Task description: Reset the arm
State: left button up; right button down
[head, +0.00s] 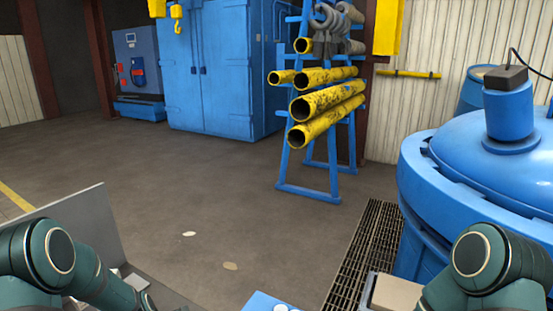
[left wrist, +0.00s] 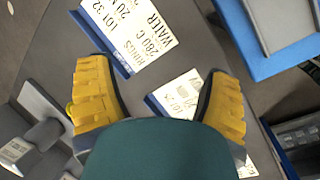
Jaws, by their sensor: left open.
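My left gripper (left wrist: 158,72) shows in the left wrist view with its two yellow-padded fingers wide apart and nothing between them. A white printed card (left wrist: 128,30) with a blue edge lies below and beyond the fingers. A second white card (left wrist: 180,92) is partly hidden behind the teal gripper body. In the head view my left arm (head: 50,255) enters at the lower left and my right arm (head: 485,262) at the lower right, both bent. Neither gripper's fingers show in the head view.
A blue round furnace (head: 480,175) stands close on the right, beside a floor grating (head: 362,255). A blue rack (head: 308,190) holds yellow pipes (head: 328,100) ahead. A blue cabinet (head: 212,70) stands behind. A grey panel (head: 85,225) rises by my left arm.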

pick_arm(q)
jog(key=s+d+f+m, duration=0.1)
jog(key=s+d+m, duration=0.1)
jog(key=d, duration=0.1)
jog(key=s+d+f+m, duration=0.1)
jog(key=s+d+m, duration=0.1)
jog(key=d+m, duration=0.1)
jog(key=s+d+f+m+h, duration=0.1)
jog(key=s+d+m, duration=0.2)
jog(key=d, duration=0.1)
jog(key=shift+d+f+g, duration=0.15)
jog(key=shift+d+g, duration=0.1)
jog(key=shift+g, duration=0.05)
jog(key=shift+o, duration=0.6)
jog(key=s+d+m, duration=0.5)
jog(key=s+d+m+h, duration=0.1)
jog(key=s+d+m, duration=0.3)
jog(key=s+m, duration=0.1)
jog(key=shift+d+g+h, duration=0.3)
jog(key=shift+d, duration=0.05)
pick_arm(e)
jog(key=shift+r, duration=0.15)
pick_arm(q)
jog(key=shift+o, duration=1.2)
jog(key=shift+s+d+m, duration=0.3)
jog(key=shift+s+m, duration=0.05)
jog(key=shift+m, duration=0.15)
jog(key=shift+r, duration=0.2)
